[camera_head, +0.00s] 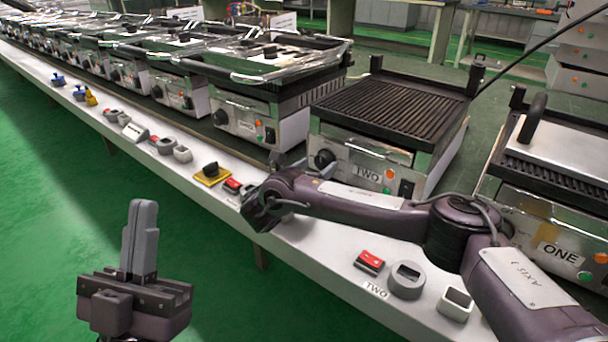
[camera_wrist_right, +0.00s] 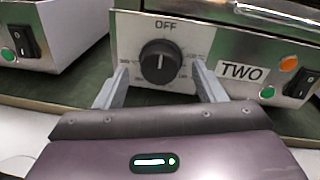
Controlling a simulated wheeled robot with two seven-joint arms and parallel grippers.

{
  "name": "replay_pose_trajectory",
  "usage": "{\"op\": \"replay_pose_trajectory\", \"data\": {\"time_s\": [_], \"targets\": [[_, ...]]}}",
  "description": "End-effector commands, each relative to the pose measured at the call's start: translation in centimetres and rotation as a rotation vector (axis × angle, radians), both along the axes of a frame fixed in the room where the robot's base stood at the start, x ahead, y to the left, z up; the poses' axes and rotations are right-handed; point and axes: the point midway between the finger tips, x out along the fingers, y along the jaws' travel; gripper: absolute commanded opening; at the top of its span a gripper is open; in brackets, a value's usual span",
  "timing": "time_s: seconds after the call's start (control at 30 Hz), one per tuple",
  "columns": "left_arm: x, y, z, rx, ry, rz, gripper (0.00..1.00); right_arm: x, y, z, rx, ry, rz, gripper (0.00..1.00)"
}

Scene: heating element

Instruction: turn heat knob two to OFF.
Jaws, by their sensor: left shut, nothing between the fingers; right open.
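Heat knob two is a round black knob (camera_wrist_right: 160,64) on the metal front of the grill marked TWO (camera_head: 388,122); it also shows in the head view (camera_head: 325,159). In the right wrist view, OFF is printed above the knob, and a pale mark on its face points up toward OFF. My right gripper (camera_wrist_right: 160,74) is open, with one finger to the left and one to the right of the knob. Contact with the knob cannot be made out. My left gripper (camera_head: 144,208) is shut and empty, over the green floor at lower left.
A white ledge (camera_head: 318,257) runs in front of the grills. It holds a red switch (camera_head: 370,262), a grey ring-shaped part (camera_head: 406,279) and a black knob on a yellow plate (camera_head: 212,173). Grill ONE (camera_head: 548,215) stands at right. My right arm crosses above the ledge.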

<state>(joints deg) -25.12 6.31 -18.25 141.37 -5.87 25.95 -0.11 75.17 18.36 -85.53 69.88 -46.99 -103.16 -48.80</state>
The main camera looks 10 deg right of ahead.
Motion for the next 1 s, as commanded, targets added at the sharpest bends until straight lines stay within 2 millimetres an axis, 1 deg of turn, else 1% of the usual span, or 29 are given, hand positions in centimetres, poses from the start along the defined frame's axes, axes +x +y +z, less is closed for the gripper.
{"op": "replay_pose_trajectory", "data": {"time_s": [0.1,0.2,0.4,0.5,0.6,0.7,1.0], "targets": [[1.8,-0.8,-2.2,0.056,0.138,0.000,0.00,-1.0,1.1,0.2,0.001,0.002,0.003,0.63],[2.9,-1.4,-4.3,0.100,0.249,-0.002,0.00,-1.7,2.0,0.2,0.002,0.003,0.002,0.63],[4.4,-2.2,-8.2,0.175,0.431,-0.005,0.00,-3.1,3.4,0.3,0.000,0.002,0.002,0.63],[4.7,-2.4,-9.5,0.199,0.491,-0.007,0.00,-3.5,3.9,0.2,0.001,0.002,0.001,0.63],[4.8,-2.5,-10.3,0.214,0.527,-0.008,0.00,-3.8,4.2,0.3,0.001,0.001,0.002,0.63],[4.9,-2.5,-10.7,0.221,0.543,-0.008,0.00,-3.9,4.3,0.2,0.001,0.001,0.002,0.63],[4.9,-2.5,-10.9,0.223,0.549,-0.008,0.00,-3.9,4.3,0.3,0.000,0.002,0.001,0.63]]}}
